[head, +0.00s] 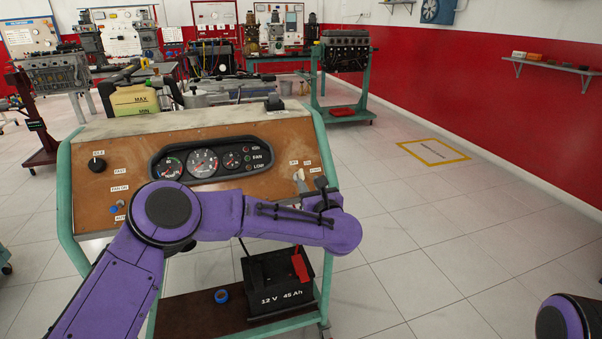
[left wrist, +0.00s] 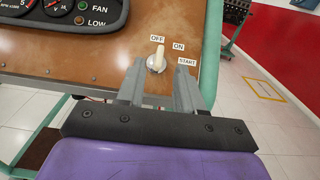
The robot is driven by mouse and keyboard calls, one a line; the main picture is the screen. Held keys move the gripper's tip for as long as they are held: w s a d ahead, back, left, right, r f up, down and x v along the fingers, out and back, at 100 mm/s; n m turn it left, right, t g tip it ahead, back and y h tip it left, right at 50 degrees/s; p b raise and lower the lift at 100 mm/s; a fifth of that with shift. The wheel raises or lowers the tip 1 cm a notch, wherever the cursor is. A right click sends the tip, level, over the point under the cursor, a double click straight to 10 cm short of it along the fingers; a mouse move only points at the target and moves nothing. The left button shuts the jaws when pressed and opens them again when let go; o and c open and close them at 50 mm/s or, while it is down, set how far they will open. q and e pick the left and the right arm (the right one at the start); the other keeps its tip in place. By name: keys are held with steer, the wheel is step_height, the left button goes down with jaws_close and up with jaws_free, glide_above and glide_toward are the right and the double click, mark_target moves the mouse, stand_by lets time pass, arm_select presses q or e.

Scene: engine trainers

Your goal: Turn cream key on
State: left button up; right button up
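The cream key (head: 299,175) sits in the switch at the right end of the brown panel, beside small white labels. In the left wrist view the key (left wrist: 157,56) stands upright, pointing to the OFF label (left wrist: 157,39). The ON label (left wrist: 178,46) is to its upper right and the START label (left wrist: 187,62) to its right. My left gripper (left wrist: 159,78) is open, with its two grey fingers apart and the key just beyond and between the tips. In the head view my left gripper (head: 320,186) is partly hidden by its arm. My right gripper is out of view.
The panel (head: 240,185) carries a gauge cluster (head: 205,159) and a black knob (head: 96,164) at left. A black battery (head: 278,285) stands on the lower shelf. A yellow-green tank (head: 134,99) is behind the panel. Floor at right is clear.

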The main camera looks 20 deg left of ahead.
mark_target(303, 174)
arm_select(q)
steer(key=p+x, duration=0.1)
steer(key=x, duration=0.7)
steer(key=shift+f, duration=0.15)
jaws_close()
